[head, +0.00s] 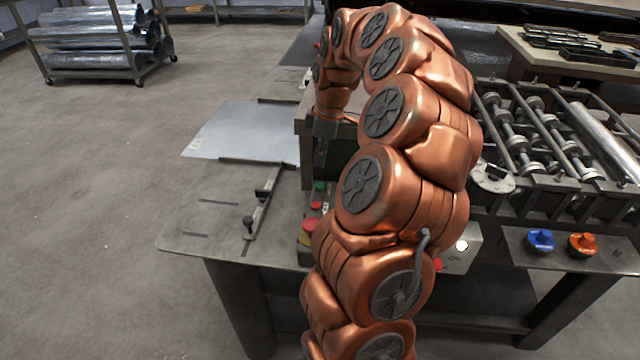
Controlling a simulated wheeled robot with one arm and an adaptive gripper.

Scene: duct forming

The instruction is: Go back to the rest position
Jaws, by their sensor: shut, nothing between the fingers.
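My copper-coloured arm rises through the middle of the head view and curls over at the top. My gripper (321,157) hangs down at its end, small and dark, beside the machine's upright housing. It is shut, and I see nothing held in it. The fingertips are small and hard to make out against the dark housing behind them.
A flat metal sheet (245,131) lies on the work table (200,215) left of my arm. Green and red buttons (318,187) sit near the arm. A roller machine (540,130) and blue (540,240) and orange (582,245) knobs are right. A duct rack (95,45) stands back left.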

